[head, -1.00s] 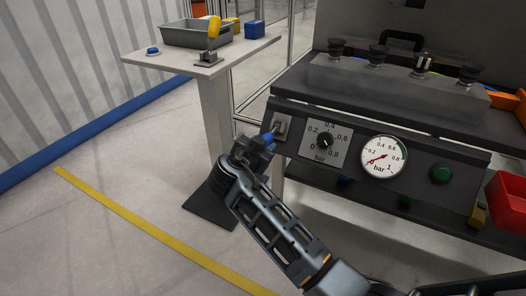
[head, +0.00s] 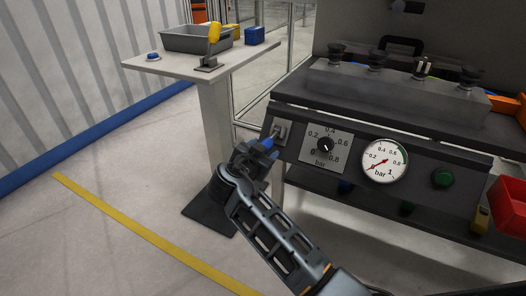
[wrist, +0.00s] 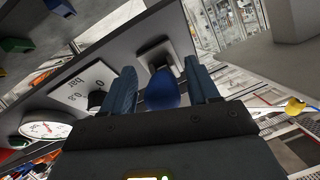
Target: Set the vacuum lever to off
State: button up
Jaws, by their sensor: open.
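The vacuum lever is a blue rounded handle (head: 267,142) on a light grey plate (head: 283,129) at the left end of the dark control panel. In the wrist view the blue handle (wrist: 162,91) points out towards me, with its plate (wrist: 158,56) behind it. My gripper (head: 260,147) is at the lever in the head view. In the wrist view my open gripper (wrist: 161,70) has one finger on each side of the handle, with a gap visible on both sides. The lever's pivot is mostly hidden by the handle. Any off marking is not readable.
Right of the lever are a black dial (head: 325,145), a round pressure gauge (head: 384,161) with its red needle near the low end, and a green button (head: 443,177). A side table (head: 180,66) with a grey tray (head: 196,39) stands behind left. Floor at left is clear.

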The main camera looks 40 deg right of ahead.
jog(key=v, duration=0.7)
jog(key=shift+s+a+p, duration=0.2)
jog(key=shift+a+p, duration=0.1)
jog(key=shift+a, duration=0.05)
jog(key=shift+r, duration=0.1)
